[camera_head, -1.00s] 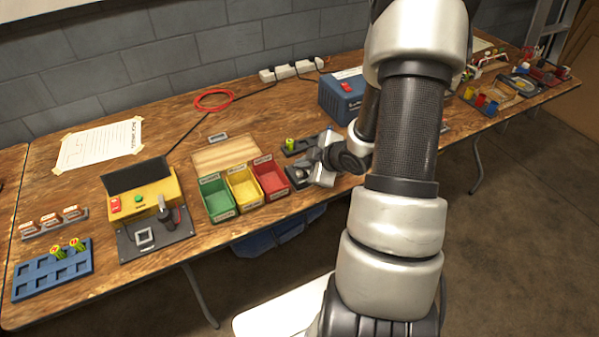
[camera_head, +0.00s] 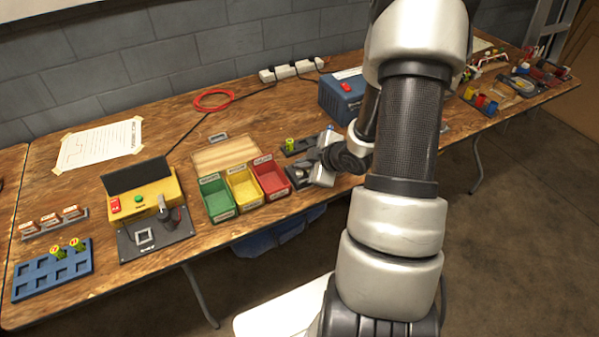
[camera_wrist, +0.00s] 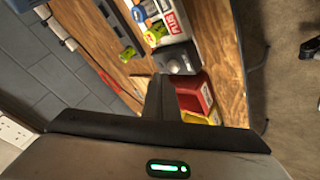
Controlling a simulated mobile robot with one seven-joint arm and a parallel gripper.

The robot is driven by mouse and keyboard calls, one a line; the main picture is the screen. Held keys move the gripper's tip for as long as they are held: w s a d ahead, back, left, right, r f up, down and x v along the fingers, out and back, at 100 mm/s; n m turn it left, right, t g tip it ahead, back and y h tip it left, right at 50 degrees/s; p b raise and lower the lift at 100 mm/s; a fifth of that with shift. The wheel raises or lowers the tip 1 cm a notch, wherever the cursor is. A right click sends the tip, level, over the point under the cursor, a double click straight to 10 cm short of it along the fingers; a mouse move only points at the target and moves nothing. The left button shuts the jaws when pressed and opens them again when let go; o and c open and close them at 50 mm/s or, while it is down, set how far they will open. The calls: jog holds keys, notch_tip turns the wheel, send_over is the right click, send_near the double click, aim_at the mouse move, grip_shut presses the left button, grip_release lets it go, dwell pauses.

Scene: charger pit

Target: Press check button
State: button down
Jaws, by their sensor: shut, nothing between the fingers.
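My gripper (camera_wrist: 160,88) is shut, with nothing between its fingers. In the wrist view its fingertips point towards a grey device with a dark round part (camera_wrist: 178,62). I cannot tell whether they touch it. Next to that part are a red label (camera_wrist: 173,22), a yellow round part (camera_wrist: 154,35) and a blue round part (camera_wrist: 138,13). In the head view my gripper hangs over the table right of the red bin, and my arm hides part of this area. A yellow box (camera_head: 157,192) at left has a green button (camera_head: 139,199) and a red switch (camera_head: 115,205). I cannot read which button is the check button.
Green (camera_head: 219,212), yellow (camera_head: 246,203) and red (camera_head: 272,192) bins stand left of my gripper. A green battery (camera_head: 290,144) stands in a dark holder behind. A blue tray (camera_head: 36,282) lies far left. A blue box (camera_head: 337,103) stands behind my arm.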

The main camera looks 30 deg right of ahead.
aim_at(302, 178)
jog(key=shift+f, duration=0.1)
jog(key=shift+f+b, duration=0.35)
jog(key=shift+b, duration=0.1)
jog(key=shift+f+b, duration=0.35)
jog(key=shift+f, duration=0.05)
dwell(0.5)
jog(key=shift+r, duration=0.15)
jog(key=shift+r+p, duration=0.7)
notch_tip(302, 178, up, 5)
jog(key=p, duration=0.4)
dwell(0.8)
